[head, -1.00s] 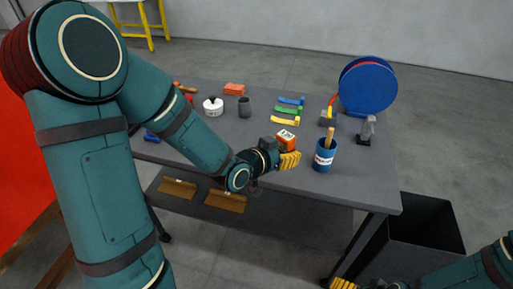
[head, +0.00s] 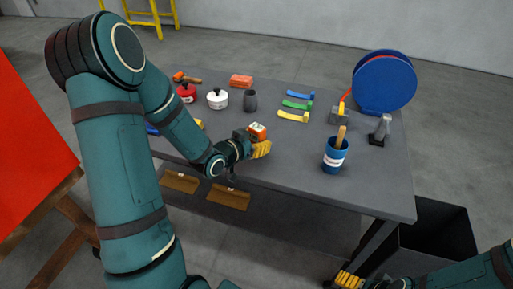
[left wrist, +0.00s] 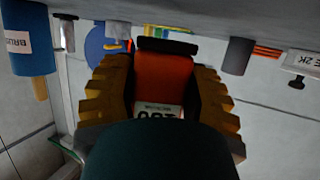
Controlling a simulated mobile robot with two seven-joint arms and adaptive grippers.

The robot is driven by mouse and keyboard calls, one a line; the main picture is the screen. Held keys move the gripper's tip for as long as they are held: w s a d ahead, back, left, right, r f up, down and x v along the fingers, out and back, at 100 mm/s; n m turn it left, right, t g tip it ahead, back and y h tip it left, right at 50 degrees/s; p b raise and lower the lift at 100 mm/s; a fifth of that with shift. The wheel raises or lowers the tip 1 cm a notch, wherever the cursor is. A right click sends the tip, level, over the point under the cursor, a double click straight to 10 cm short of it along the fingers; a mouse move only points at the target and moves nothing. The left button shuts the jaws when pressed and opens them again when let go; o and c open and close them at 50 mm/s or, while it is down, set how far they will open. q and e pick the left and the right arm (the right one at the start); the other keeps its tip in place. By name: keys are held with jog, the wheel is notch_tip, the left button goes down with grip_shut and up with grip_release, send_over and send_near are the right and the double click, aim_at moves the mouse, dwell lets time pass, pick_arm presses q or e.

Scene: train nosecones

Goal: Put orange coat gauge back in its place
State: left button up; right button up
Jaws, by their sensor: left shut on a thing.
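The orange coat gauge (head: 257,130) is a small orange block with a white label. My left gripper (head: 260,146) is shut on it near the front edge of the table, left of the blue cup. In the left wrist view the gauge (left wrist: 163,80) sits between the two yellow ridged fingers, with part of its white label showing above a dark part of my gripper. I cannot tell the gap between gauge and tabletop. My right gripper (head: 348,281) is partly seen at the bottom right, below the table; its jaw state is unclear.
The grey table (head: 290,160) holds a blue cup (head: 334,158), a dark grey cup (head: 250,100), a white pot (head: 217,98), a red pot (head: 187,92), an orange-red block (head: 241,81), coloured strips (head: 296,104) and a blue reel (head: 385,82). A black bin (head: 440,235) stands at the right.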

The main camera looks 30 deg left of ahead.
pick_arm(q)
notch_tip(320, 180, down, 2)
jog(key=shift+w+f, duration=0.1)
jog(key=shift+f, duration=0.1)
jog(key=shift+b, duration=0.35)
jog(key=o, duration=1.3)
jog(key=shift+f, duration=0.1)
jog(key=shift+c, duration=0.2)
